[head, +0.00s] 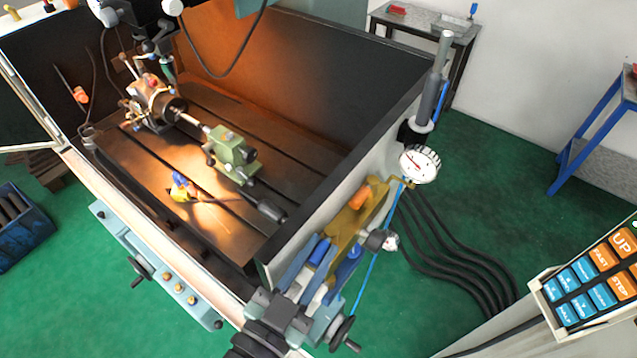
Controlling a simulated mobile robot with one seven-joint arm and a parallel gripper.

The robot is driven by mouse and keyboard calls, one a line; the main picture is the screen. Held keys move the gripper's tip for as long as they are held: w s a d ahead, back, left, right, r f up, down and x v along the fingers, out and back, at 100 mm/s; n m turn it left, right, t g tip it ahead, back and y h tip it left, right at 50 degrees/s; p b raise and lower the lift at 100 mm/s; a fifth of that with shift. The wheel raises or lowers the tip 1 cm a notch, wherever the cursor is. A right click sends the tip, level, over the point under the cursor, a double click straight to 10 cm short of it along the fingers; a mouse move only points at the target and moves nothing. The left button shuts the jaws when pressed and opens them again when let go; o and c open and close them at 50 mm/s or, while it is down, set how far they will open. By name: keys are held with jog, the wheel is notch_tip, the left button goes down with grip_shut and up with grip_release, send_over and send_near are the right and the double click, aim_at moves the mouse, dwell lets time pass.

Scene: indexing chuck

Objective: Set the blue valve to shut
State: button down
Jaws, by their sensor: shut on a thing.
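The blue valve (320,251) sits at the near end of a brass-coloured manifold on the outer right side of the machine. Only a small blue part of it shows; my fingers cover much of the rest. My gripper (329,258) reaches in from the bottom of the head view. Its two fingers are closed on the blue valve, one on each side. Whether the valve is open or shut cannot be told from this angle.
The manifold (350,217) carries an orange handle (359,197). A round white gauge (419,164) stands beyond it. A thin blue hose and a handwheel (343,332) are close on the right. Black cables lie on the green floor. A button panel (596,282) is at far right.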

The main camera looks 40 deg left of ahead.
dwell(0.3)
jog(key=c, duration=0.8)
grip_release()
jog(key=shift+o, duration=0.2)
jog(key=shift+s, duration=0.1)
